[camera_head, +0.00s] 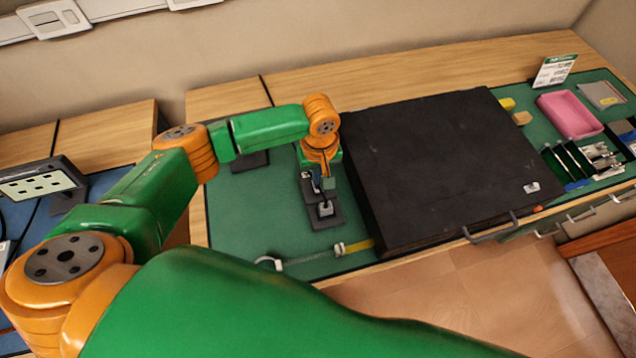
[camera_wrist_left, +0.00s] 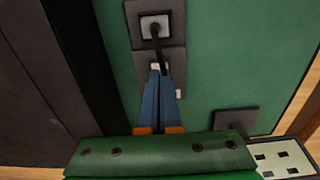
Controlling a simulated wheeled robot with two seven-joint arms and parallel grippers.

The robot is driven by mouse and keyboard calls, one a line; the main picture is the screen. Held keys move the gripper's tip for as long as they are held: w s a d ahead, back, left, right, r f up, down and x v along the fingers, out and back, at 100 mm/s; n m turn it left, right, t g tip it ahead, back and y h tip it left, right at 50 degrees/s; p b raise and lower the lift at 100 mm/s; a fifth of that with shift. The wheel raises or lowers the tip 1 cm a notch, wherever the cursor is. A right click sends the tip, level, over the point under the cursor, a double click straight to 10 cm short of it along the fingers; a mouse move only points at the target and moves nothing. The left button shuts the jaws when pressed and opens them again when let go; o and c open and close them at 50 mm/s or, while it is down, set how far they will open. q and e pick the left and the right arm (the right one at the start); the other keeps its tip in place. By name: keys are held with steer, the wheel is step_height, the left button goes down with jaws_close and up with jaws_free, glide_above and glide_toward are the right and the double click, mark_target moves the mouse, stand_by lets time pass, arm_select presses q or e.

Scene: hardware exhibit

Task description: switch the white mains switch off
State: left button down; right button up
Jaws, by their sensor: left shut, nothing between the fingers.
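A dark plate (camera_head: 318,222) with a small white square and a dark lever lies on the green mat. In the left wrist view the plate (camera_wrist_left: 142,62) carries a white square (camera_wrist_left: 147,20) with the black lever rising from it, and smaller white pieces beside the fingertips. My left gripper (camera_head: 327,184) points down over the far part of this plate. In the wrist view its blue fingers (camera_wrist_left: 160,75) are shut with nothing between them. Contact with a white piece cannot be told, and the fingers partly hide the plate. A white wall switch plate (camera_head: 55,18) is at top left. My right gripper is not in view.
A large black box (camera_head: 440,165) with a handle stands close right of the plate. Another dark plate (camera_head: 250,160) lies behind my arm. Pink tray (camera_head: 568,115) and tools are far right. The mat (camera_head: 240,215) left of the plate is clear.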

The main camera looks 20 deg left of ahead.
arm_select(q)
steer(key=shift+f+b, duration=0.4)
steer(key=shift+f, duration=0.45)
stand_by(0.3)
step_height(320, 180, up, 7)
steer(key=p, duration=0.8)
steer(key=shift+p, duration=0.4)
